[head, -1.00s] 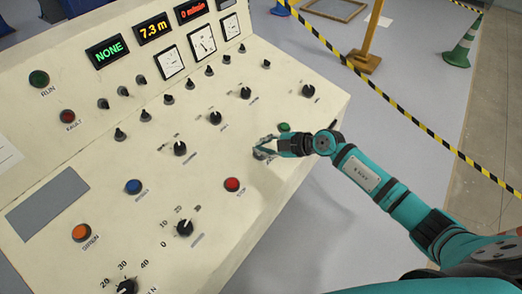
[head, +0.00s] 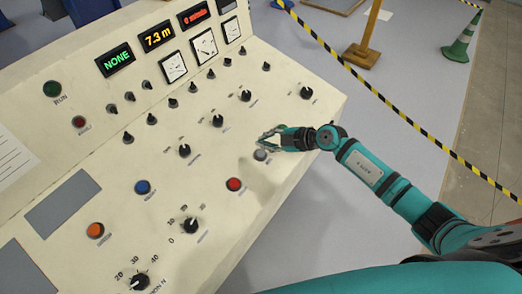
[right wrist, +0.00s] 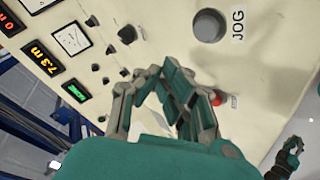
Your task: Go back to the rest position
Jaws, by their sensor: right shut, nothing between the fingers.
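My right gripper (head: 266,138) hangs just above the right part of the cream control panel (head: 100,170), over a grey button (head: 261,155). In the right wrist view its fingers (right wrist: 168,78) are together and hold nothing. That view shows a grey button (right wrist: 208,25) marked JOG, apart from the fingers. My left gripper is outside the head view. A teal and dark arm part, probably of my left arm (right wrist: 288,155), shows at the lower right of the right wrist view; its fingers are unclear.
The panel carries several black knobs, a red button (head: 234,184), a blue button (head: 142,187) and an orange button (head: 96,230). Displays read NONE and 7.3 m. Striped tape (head: 385,105), a wooden post (head: 366,40) and a green cone (head: 461,40) stand beyond.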

